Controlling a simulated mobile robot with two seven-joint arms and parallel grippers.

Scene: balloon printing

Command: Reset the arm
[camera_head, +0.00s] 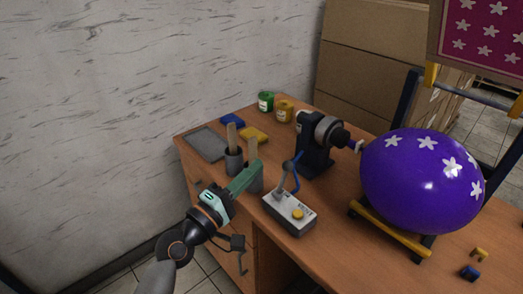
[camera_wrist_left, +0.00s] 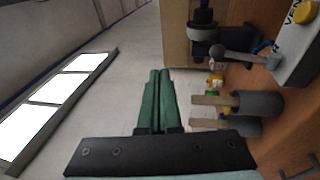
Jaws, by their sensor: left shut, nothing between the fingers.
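My left gripper (camera_head: 243,179) comes in from the lower left in the head view, beside the table's left part. Its green fingers are closed together with nothing between them. In the left wrist view the fingers (camera_wrist_left: 160,100) lie side by side, pointing away over the pale floor or wall area. The gripper hides part of a grey cup in the head view. My right gripper is in neither view.
The wooden table (camera_head: 325,202) holds a lever control box (camera_head: 290,214), a black inflating machine (camera_head: 316,145) and a purple balloon (camera_head: 415,185) with white stars. Grey cups (camera_head: 234,160) with wooden handles stand near my gripper. Paint jars (camera_head: 284,111) and a grey tray (camera_head: 206,144) are farther back.

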